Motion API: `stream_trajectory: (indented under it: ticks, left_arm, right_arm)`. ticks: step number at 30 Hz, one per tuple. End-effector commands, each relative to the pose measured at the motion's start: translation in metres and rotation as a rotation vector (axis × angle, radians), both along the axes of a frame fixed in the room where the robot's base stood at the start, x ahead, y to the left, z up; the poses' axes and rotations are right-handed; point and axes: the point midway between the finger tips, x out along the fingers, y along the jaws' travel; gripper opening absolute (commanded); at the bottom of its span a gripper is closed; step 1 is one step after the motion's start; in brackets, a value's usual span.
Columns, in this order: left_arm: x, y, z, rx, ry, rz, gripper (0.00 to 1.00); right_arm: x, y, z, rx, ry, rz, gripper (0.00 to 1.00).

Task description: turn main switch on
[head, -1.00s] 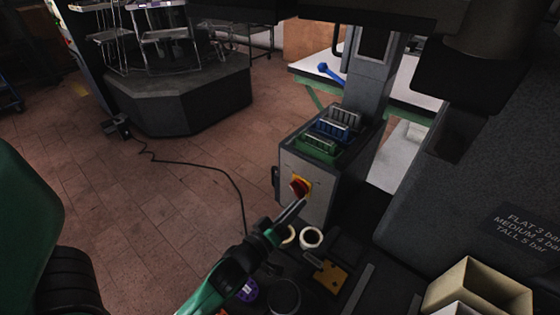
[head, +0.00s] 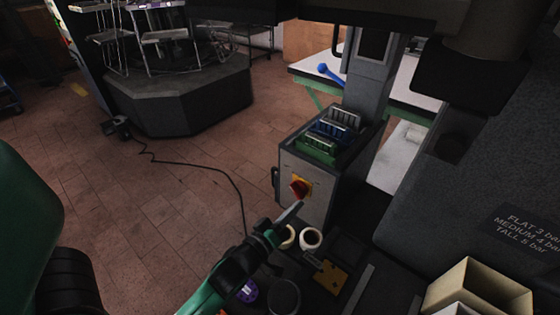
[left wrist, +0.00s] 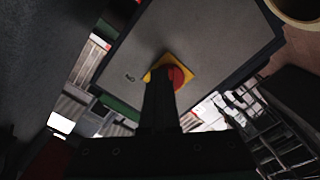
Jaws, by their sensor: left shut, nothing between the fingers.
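The main switch is a red knob on a yellow plate (head: 300,188) on the front of a grey box (head: 318,200). The red knob (left wrist: 176,77) also shows in the left wrist view, partly hidden behind the fingers. My left gripper (head: 297,206) is shut and empty, with its tips just below and in front of the switch in the head view. In the left wrist view the shut fingers (left wrist: 160,95) overlap the yellow plate; I cannot tell whether they touch the knob. My right gripper is not in view.
Several coloured blocks (head: 331,132) sit in the top of the box. Tape rolls (head: 311,238), a yellow plate-like piece (head: 330,277) and a dark cup (head: 284,295) lie below it on the dark bench. A large dark machine (head: 470,200) stands at right.

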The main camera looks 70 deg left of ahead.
Motion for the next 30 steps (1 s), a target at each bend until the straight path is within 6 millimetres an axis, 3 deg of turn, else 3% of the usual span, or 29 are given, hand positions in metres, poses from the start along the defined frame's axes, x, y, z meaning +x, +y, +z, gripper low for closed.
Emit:
stream_trajectory:
  ticks: [14,21,30]
  left_arm:
    - [0.0,-0.0001,-0.0052,0.0,0.0,0.0,0.01]
    - [0.0,-0.0001,-0.0052,0.0,0.0,0.0,0.44]
    - [-0.0003,-0.0006,-0.0053,0.0,0.0,0.0,0.46]
  right_arm:
    - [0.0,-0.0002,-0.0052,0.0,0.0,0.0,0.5]
    - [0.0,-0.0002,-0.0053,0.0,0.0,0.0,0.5]
    - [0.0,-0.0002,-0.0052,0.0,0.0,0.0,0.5]
